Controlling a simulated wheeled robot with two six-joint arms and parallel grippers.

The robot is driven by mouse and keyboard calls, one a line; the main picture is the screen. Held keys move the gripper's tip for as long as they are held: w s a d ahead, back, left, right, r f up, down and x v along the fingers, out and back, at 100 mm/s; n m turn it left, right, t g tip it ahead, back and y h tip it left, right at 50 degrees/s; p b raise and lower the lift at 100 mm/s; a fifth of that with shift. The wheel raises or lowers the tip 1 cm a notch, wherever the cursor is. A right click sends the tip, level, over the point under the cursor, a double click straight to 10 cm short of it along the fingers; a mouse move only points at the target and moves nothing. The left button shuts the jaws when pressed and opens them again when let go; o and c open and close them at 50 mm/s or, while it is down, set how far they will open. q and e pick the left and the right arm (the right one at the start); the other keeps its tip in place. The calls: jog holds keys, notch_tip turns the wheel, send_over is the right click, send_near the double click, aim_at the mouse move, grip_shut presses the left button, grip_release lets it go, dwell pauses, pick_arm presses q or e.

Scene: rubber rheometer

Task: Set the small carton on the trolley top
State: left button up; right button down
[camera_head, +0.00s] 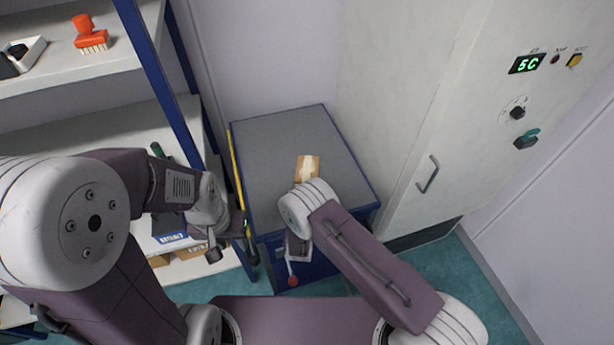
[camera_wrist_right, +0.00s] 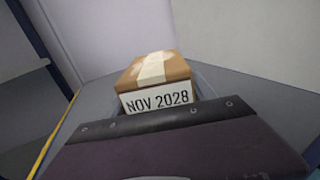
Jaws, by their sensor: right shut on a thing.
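The small carton (camera_head: 308,166) is brown with a pale tape strip, and shows over the grey trolley top (camera_head: 275,140) near its front right. In the right wrist view the carton (camera_wrist_right: 155,72) is just beyond the dark edge of my gripper, its white label reading "NOV 2028". My right gripper (camera_head: 304,181) is shut on the carton; its fingers are mostly hidden behind the wrist. I cannot tell whether the carton's underside touches the top. My left gripper (camera_head: 232,222) is left of the trolley, beside its edge, and its jaws cannot be made out.
A shelf with blue posts (camera_head: 160,75) stands at the left, with an orange brush (camera_head: 89,35) on its upper board. A pale cabinet (camera_head: 440,110) with a handle and a green display stands to the right. The back and left of the trolley top are clear.

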jog(key=shift+f, duration=0.2)
jog(key=shift+c, duration=1.6)
grip_release()
jog(key=shift+r, duration=0.2)
jog(key=s, duration=0.7)
jog(key=s+a, duration=0.1)
jog(key=s, duration=0.2)
jog(key=shift+s+b, duration=0.3)
jog(key=shift+s, duration=0.7)
